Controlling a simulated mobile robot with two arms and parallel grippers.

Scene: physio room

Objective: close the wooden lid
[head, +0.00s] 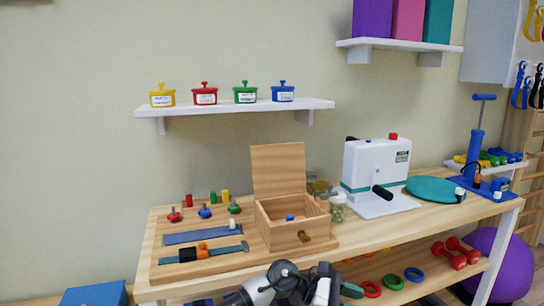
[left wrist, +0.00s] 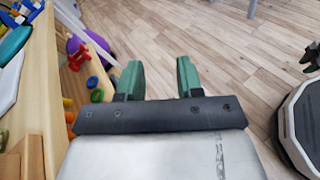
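The wooden lid (head: 278,168) stands upright, open, at the back of the wooden box (head: 283,240) on the bench. The box has a round knob on its front, and a small blue object (head: 290,217) shows inside. My left gripper (left wrist: 158,78) has its two green fingers apart with nothing between them. In the head view it is low in front of the bench, below the box, clear of the lid. At the right edge of the left wrist view is a dark green shape that looks like part of my right gripper (left wrist: 312,58); its fingers cannot be made out.
Left of the box is a wooden board (head: 205,262) with colored knobs and strips. Right of it stand a jar (head: 338,208) and a white crank machine (head: 375,170). A shelf (head: 235,107) with colored pots hangs above. The lower shelf holds rings and red dumbbells (head: 456,253).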

